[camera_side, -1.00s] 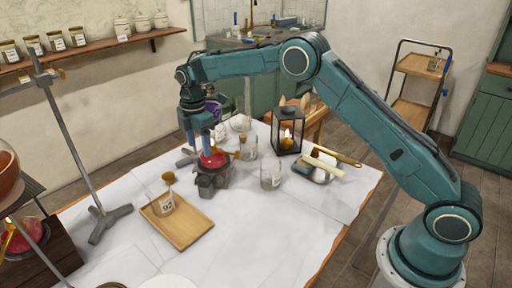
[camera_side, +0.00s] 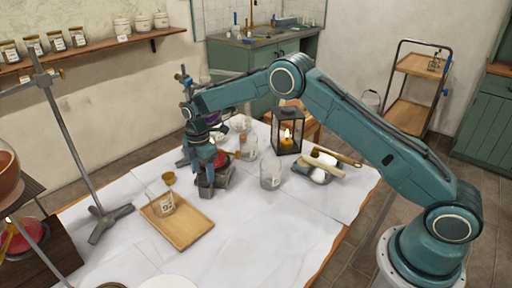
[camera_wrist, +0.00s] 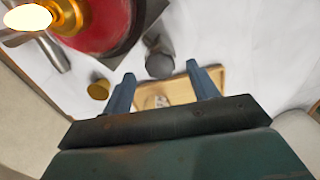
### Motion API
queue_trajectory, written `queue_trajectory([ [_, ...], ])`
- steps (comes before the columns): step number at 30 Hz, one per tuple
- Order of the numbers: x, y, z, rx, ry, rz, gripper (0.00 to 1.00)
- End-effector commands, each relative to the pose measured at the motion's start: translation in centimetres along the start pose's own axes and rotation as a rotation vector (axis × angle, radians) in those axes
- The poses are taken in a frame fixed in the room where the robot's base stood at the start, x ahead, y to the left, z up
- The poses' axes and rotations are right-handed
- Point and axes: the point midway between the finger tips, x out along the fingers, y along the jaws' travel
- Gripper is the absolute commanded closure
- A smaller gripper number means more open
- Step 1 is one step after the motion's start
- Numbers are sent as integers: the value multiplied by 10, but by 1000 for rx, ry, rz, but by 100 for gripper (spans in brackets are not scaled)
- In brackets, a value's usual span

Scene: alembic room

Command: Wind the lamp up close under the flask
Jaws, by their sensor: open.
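The red lamp (camera_side: 223,158) stands on a dark jack (camera_side: 225,180), partly hidden behind my gripper (camera_side: 205,172) in the side view. The wrist view shows the lamp (camera_wrist: 100,30) close at the upper left, with its brass collar and a bright flame. A dark grey knob (camera_wrist: 158,63) lies just past and between my open fingertips (camera_wrist: 162,78); I cannot tell if they touch it. The purple flask (camera_side: 213,117) shows in part behind my wrist, above the lamp. The gap between flame and flask is hidden.
A wooden tray (camera_side: 190,232) with a labelled beaker (camera_side: 162,203) lies in front of the jack, with a brass cap (camera_side: 169,178) nearby. A glass beaker (camera_side: 270,174) and a black lantern (camera_side: 287,130) stand to the right. The front right of the table is clear.

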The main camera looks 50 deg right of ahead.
Motion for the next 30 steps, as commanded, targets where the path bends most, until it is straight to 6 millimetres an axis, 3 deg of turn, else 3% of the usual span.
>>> queue_trajectory([
  [6, 19, 0, 0, 0, 0, -1, 41],
  [17, 23, 0, 0, 0, 0, 0, 41],
  [18, 23, 0, 0, 0, 0, 0, 43],
  [25, 23, 0, 0, 0, 0, 0, 86],
  [30, 23, 0, 0, 4, 0, 0, 86],
])
